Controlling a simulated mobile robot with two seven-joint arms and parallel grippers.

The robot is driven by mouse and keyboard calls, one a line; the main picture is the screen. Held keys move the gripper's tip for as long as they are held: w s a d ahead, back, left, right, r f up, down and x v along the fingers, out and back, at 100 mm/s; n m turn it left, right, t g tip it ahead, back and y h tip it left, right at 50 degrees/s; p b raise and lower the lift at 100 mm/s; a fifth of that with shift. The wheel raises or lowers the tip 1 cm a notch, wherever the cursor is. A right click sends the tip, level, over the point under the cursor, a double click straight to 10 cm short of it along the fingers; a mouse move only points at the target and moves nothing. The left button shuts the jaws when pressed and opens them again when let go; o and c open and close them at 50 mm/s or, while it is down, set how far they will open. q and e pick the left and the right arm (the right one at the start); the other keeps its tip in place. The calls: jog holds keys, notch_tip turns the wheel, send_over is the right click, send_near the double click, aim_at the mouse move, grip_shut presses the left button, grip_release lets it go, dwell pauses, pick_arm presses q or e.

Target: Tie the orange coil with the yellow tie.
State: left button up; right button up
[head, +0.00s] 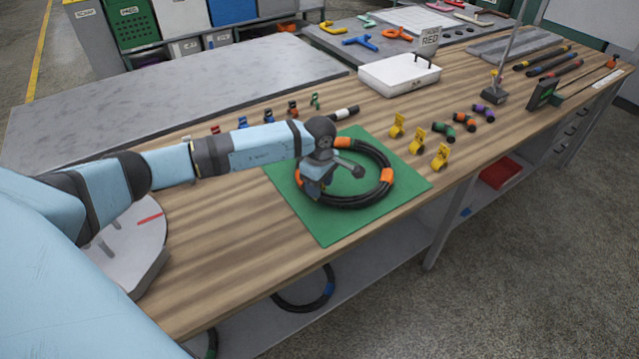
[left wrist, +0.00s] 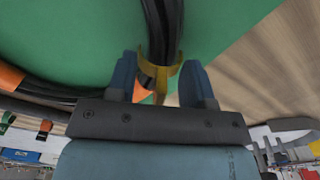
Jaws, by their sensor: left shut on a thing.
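The orange coil, a ring of black hose with orange bands (head: 371,159), lies on a green mat (head: 330,233) in the head view. My left gripper (head: 313,192) is over the coil's left side, pointing down. In the left wrist view, the black hose (left wrist: 163,25) runs toward the gap between my blue fingertips (left wrist: 160,80). A yellow tie (left wrist: 158,74) sits between the fingers, which are shut on it. Its two arms stand on either side of the hose. Whether it closes around the hose is hidden. My right gripper is not in view.
A white box with a sign (head: 399,74) stands behind. Small coloured ties (head: 292,107) stand behind my forearm. Another coil (head: 305,305) is below the tabletop.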

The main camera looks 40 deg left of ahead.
pick_arm(q)
jog(key=shift+f+b, duration=0.5)
jog(key=shift+f, duration=0.1)
dwell(0.4)
jog(key=o, duration=1)
